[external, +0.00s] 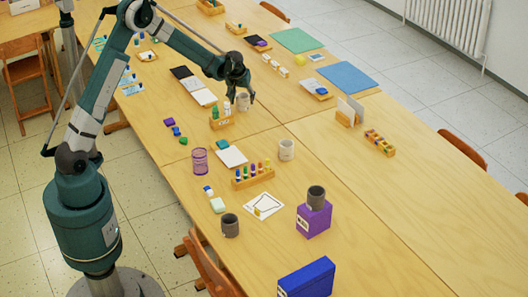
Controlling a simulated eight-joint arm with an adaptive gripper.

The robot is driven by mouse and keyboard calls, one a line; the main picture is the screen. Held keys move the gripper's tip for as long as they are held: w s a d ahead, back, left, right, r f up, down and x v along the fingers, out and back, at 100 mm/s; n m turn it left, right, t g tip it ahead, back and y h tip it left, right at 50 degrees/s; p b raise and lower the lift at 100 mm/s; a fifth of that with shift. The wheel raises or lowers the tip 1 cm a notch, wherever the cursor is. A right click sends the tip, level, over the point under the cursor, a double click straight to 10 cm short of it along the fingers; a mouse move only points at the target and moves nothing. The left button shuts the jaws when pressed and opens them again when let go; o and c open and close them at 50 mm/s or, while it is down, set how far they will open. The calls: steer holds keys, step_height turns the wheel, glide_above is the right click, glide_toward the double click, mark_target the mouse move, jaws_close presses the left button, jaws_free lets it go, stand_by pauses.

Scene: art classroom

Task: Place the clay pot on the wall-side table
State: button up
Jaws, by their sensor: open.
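My gripper (241,97) is open and points down, its fingers at a light grey-beige pot (243,104). The fingers appear to be on either side of the pot's rim; whether they touch it cannot be told. The pot stands upright on the left row of tables, beside a small wooden rack of bottles. Similar pots stand nearby: a cream one (287,150), a dark grey one (230,227), and a dark one (316,194) on a purple box. The picture does not show which is clay. The wall-side table (415,180) is the right row, nearer the radiator.
The bottle rack (222,123) is close to the gripper's left. A wooden rack of coloured bottles (253,176) stands nearer the camera. The wall-side table holds a card stand (347,112), a paint rack (380,142) and a blue mat (347,77); its near part is clear.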

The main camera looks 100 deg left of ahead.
steer(key=p+v, duration=0.1)
steer(key=v, duration=0.9)
steer(key=shift+p, duration=0.35)
steer(key=shift+d, duration=0.1)
steer(key=shift+r, duration=0.1)
stand_by(0.4)
